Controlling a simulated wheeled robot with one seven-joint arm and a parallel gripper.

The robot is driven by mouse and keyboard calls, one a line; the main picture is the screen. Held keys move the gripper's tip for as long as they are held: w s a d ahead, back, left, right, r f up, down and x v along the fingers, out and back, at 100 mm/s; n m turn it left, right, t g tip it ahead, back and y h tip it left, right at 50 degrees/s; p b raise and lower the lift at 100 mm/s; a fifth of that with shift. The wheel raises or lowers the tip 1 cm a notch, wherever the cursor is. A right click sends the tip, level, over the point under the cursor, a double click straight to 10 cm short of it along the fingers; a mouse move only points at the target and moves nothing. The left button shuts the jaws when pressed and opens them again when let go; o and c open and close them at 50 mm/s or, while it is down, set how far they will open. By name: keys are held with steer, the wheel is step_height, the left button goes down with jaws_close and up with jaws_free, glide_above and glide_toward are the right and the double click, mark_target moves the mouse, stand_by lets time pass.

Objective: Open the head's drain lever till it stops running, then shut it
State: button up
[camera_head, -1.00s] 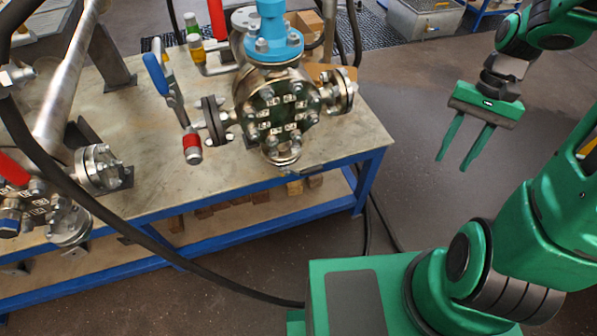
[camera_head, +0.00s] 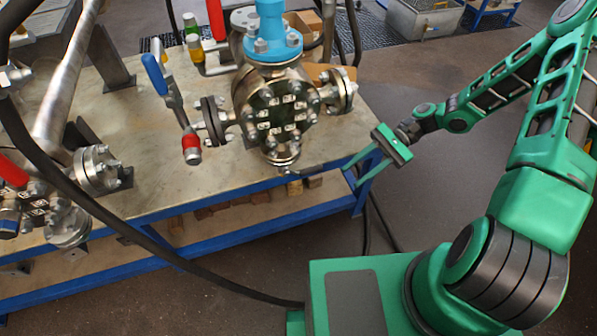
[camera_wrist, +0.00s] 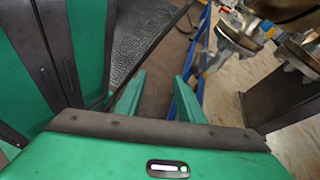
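The metal flanged head (camera_head: 275,105) with a blue neck (camera_head: 271,35) stands on the bench in the head view. A valve on its left side carries a blue-handled lever (camera_head: 155,74), which slants up and left, and a red-ringed outlet (camera_head: 191,148). I cannot tell whether anything runs from it. My gripper (camera_head: 352,175) is open and empty at the bench's right front corner, right of the head and well apart from the lever. In the wrist view the open fingers (camera_wrist: 163,65) show with nothing between them; metal flanges (camera_wrist: 240,38) show at upper right.
Red-handled valves stand behind the head (camera_head: 216,20) and at far left (camera_head: 12,171). A thick black hose (camera_head: 130,232) crosses the bench front. The bench's blue frame (camera_head: 225,240) is close to my fingers.

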mark_target(300, 172)
steer(key=a+m+y, duration=0.1)
steer(key=a, duration=0.4)
steer(key=a+y, duration=0.2)
steer(key=a, duration=0.3)
steer(key=a+m+t+y, duration=0.1)
steer(key=a+y, duration=0.1)
steer(key=a, duration=0.4)
steer(key=shift+w+a+f+m, duration=0.1)
steer(key=shift+w+f+m, duration=0.1)
steer(key=shift+w+m, duration=0.1)
steer(key=shift+c, duration=0.4)
